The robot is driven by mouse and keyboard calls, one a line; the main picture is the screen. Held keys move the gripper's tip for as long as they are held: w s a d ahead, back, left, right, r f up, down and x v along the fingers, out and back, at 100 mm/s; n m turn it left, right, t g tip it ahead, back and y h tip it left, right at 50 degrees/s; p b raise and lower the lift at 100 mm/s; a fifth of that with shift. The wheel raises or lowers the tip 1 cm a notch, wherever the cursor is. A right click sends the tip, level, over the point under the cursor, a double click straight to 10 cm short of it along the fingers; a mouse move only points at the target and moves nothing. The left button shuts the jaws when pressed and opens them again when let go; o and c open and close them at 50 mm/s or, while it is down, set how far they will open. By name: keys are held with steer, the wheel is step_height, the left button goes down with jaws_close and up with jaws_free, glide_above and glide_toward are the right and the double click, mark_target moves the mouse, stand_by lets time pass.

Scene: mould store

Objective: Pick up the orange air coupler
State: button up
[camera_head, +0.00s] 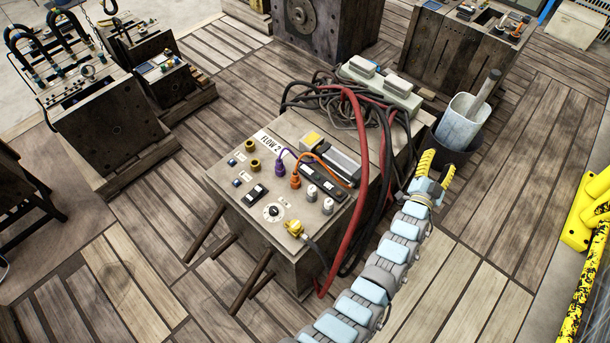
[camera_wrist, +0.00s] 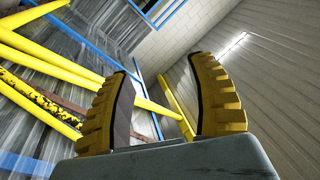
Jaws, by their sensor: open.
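The orange air coupler (camera_head: 295,181) stands on the top panel of a box-shaped mould block (camera_head: 223,202) marked FLOW 2, with an orange cable running from it. A purple coupler (camera_head: 280,168) is just behind it, to its left. My gripper (camera_head: 437,167) has yellow fingers and is to the right of the block, well apart from the coupler. In the wrist view my gripper (camera_wrist: 166,110) is open and empty, pointing at the wall and ceiling. The coupler is not in the wrist view.
Red and black hoses (camera_head: 362,185) hang over the block's right side, between my gripper and the coupler. A dark bin (camera_head: 455,150) holds a pale container. Yellow railings (camera_head: 590,215) stand at the right. Other mould blocks stand behind.

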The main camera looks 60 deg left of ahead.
steer(key=w+a+m+g+h, duration=0.4)
steer(key=a+m, duration=0.1)
steer(key=a, duration=0.6)
steer(key=m+g+h+p, duration=0.2)
steer(key=m+g+h, duration=0.4)
steer(key=m+g, duration=0.55)
glide_toward(295, 172)
steer(key=shift+n+g, duration=0.65)
steer(key=shift+g, duration=0.3)
steer(key=f+b, duration=0.1)
steer(key=w+f+b, duration=0.1)
steer(key=f, duration=0.1)
steer(key=w+f+b, duration=0.1)
steer(key=f, duration=0.1)
steer(key=shift+a+f, duration=0.1)
steer(key=shift+a, duration=0.05)
steer(key=shift+a+f, duration=0.1)
steer(key=shift+f, duration=0.65)
steer(key=shift+s+f+b, duration=0.15)
steer(key=shift+f+b, duration=1.35)
steer(key=shift+f, duration=1.2)
